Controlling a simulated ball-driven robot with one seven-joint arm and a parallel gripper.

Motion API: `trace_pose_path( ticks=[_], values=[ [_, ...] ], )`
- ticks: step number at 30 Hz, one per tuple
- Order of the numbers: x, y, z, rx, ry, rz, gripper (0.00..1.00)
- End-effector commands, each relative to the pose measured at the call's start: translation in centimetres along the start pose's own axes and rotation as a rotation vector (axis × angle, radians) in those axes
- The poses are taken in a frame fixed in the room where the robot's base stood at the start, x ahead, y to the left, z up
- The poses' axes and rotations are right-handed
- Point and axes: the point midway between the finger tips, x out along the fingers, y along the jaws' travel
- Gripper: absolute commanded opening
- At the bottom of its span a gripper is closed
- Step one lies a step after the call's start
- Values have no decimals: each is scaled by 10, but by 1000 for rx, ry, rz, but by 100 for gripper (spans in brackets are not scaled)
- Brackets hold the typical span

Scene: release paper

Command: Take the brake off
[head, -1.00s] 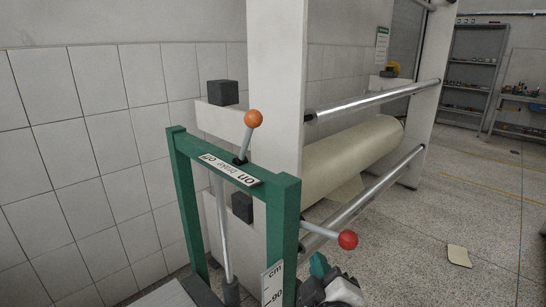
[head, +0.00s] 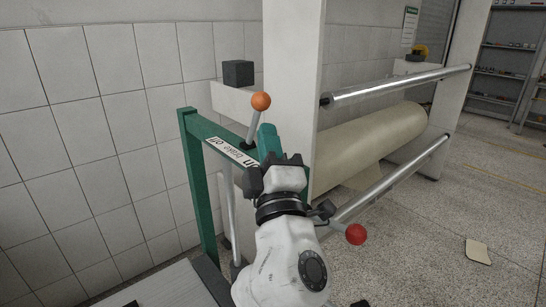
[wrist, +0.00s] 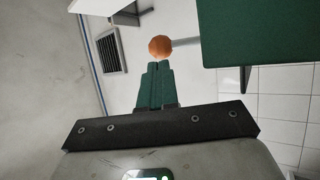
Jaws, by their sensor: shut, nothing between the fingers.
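The brake lever is a grey rod with an orange ball knob (head: 261,101). It rises from the green frame (head: 196,170) behind a white label (head: 230,153) reading "on brake off". The rod leans right, toward the "on" end. My gripper (head: 267,130) is just below and right of the knob, its green fingers shut with nothing between them. In the wrist view the orange knob (wrist: 160,47) appears just beyond the tips of my gripper (wrist: 157,66). I cannot tell whether they touch.
A red ball-ended lever (head: 355,234) sticks out right of my arm. A paper roll (head: 375,145) and metal bars (head: 400,86) lie between white uprights (head: 292,80). A black block (head: 238,73) sits behind the lever. A tiled wall stands at left.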

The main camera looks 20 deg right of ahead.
Motion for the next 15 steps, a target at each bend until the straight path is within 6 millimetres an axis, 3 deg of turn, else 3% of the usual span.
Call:
trace_pose_path(
  ticks=[6,15],
  values=[
    [32,2,0,-1,-2,2,0],
    [43,0,1,0,-2,1,0]
  ],
)
